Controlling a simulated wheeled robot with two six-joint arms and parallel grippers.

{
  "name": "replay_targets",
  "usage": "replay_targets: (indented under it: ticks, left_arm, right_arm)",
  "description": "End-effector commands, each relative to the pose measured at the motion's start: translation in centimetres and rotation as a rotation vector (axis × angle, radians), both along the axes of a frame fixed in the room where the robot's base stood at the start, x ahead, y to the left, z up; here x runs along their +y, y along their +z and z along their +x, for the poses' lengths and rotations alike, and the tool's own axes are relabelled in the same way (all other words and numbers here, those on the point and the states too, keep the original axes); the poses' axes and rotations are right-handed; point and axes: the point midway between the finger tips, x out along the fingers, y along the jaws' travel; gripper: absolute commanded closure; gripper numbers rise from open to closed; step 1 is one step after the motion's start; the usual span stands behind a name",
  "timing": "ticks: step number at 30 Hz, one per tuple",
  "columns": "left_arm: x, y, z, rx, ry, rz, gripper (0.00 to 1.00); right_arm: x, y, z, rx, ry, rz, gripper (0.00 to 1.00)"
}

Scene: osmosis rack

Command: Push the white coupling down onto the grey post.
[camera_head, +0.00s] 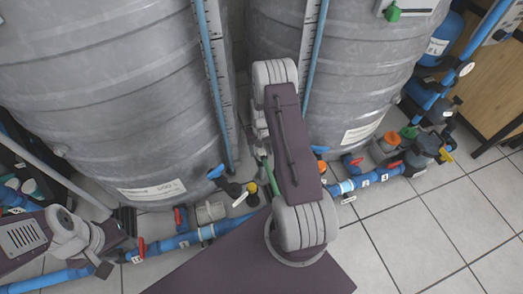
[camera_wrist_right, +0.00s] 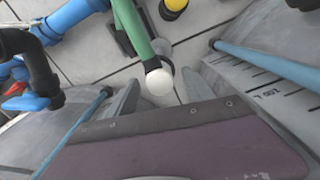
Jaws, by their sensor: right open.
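In the right wrist view a white round piece (camera_wrist_right: 160,82), which may be the white coupling, sits at the near end of a green pipe (camera_wrist_right: 135,30), beside a dark fitting. My right gripper (camera_wrist_right: 158,92) is open, with grey fingers either side of this piece; I cannot tell whether they touch it. In the head view the right gripper (camera_head: 257,128) is partly hidden by my own arm. I cannot pick out the grey post with certainty. My left gripper (camera_head: 115,243) is at the lower left, away from the green pipe; its jaw opening is unclear.
Two large grey tanks (camera_head: 110,90) (camera_head: 350,70) stand close behind, with blue sight tubes. A blue pipe (camera_head: 180,242) with red-handled valves runs low across the front. A pale cylindrical fitting (camera_head: 210,212) is near its middle. Tiled floor (camera_head: 440,220) is clear at the right.

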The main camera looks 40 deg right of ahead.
Motion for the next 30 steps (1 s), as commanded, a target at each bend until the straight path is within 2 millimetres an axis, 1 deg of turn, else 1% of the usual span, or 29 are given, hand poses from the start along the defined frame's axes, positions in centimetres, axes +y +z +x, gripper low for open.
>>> replay_targets:
  ticks: [5,8,12,16,19,30]
  left_arm:
    - [0.0,1.3,0.0,0.000,0.000,0.000,0.64]
    - [0.0,2.6,0.0,0.000,0.000,0.000,0.64]
    - [0.0,4.8,0.0,0.000,0.000,0.000,0.64]
    - [0.0,6.2,0.0,0.000,0.000,0.000,0.64]
    - [0.0,6.4,0.0,0.000,0.000,0.000,0.64]
    - [0.0,6.2,0.0,0.000,0.000,0.000,0.64]
  right_arm:
    - [0.0,1.6,0.0,-0.001,0.000,0.000,0.40]
    - [0.0,3.4,0.0,-0.001,0.000,0.000,0.40]
    - [0.0,6.4,0.0,-0.001,0.000,0.000,0.40]
    - [0.0,8.6,0.0,-0.001,0.000,0.000,0.40]
    - [0.0,9.2,0.0,0.000,0.000,0.000,0.40]
    - [0.0,9.0,0.0,0.000,0.000,0.000,0.40]
